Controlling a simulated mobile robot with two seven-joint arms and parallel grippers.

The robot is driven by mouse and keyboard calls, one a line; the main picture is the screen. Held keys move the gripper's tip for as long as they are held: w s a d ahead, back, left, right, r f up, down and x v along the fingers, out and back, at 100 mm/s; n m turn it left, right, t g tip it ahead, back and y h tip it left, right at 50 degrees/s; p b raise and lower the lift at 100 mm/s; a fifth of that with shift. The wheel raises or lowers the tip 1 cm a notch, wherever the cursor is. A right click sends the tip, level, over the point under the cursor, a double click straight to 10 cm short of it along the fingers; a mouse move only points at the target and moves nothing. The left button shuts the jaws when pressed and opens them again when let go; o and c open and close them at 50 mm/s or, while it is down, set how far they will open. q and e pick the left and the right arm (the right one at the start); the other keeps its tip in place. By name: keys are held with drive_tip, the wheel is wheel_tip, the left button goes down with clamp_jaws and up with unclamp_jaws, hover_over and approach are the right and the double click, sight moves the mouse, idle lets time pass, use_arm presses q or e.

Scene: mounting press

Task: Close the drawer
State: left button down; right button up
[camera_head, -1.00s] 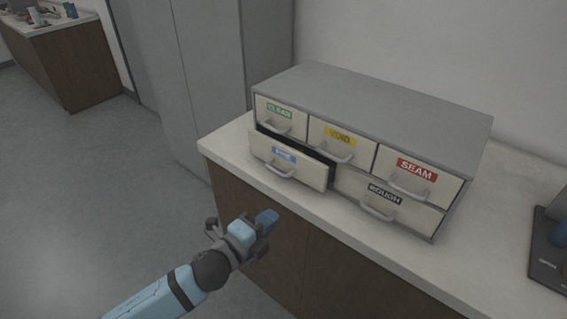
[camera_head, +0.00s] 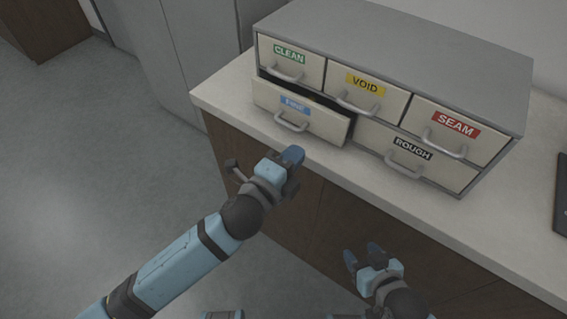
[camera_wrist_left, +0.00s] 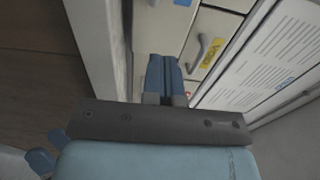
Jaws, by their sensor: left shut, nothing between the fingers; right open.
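A grey drawer cabinet (camera_head: 420,45) stands on the counter with cream drawers labelled CLEAN, VOID, SEAM, ROUGH and a blue label. The blue-labelled drawer (camera_head: 325,124) at lower left sticks out, with a dark gap above it; the other drawers look flush. My left gripper (camera_head: 294,156) is shut and empty, just in front of and below the open drawer's front, apparently apart from it. In the left wrist view its closed blue fingers (camera_wrist_left: 162,75) point toward the drawer fronts. My right gripper (camera_head: 364,256) is open and empty, low in front of the counter.
The pale counter top (camera_head: 450,235) has free room in front of the cabinet. A dark object (camera_head: 562,195) lies at its right edge. Tall grey lockers (camera_head: 175,50) stand to the left, and open floor (camera_head: 80,170) lies left of the counter.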

sight(320, 123)
use_arm(q)
drive_tip(key=x, duration=0.8)
drive_tip(key=shift+b, duration=0.3)
use_arm(e)
drive_tip(key=shift+w, duration=0.2)
use_arm(q)
drive_tip(key=shift+w, duration=0.1)
use_arm(e)
drive_tip(key=shift+a, duration=0.1)
use_arm(q)
drive_tip(key=x, duration=0.3)
drive_tip(key=shift+w+d, duration=0.25)
drive_tip(key=shift+w, duration=0.05)
drive_tip(key=shift+w+r, duration=0.1)
drive_tip(key=shift+r, duration=0.15)
use_arm(e)
drive_tip(key=shift+s+a+r, duration=0.1)
drive_tip(key=shift+s+r, duration=0.05)
drive_tip(key=shift+r, duration=0.1)
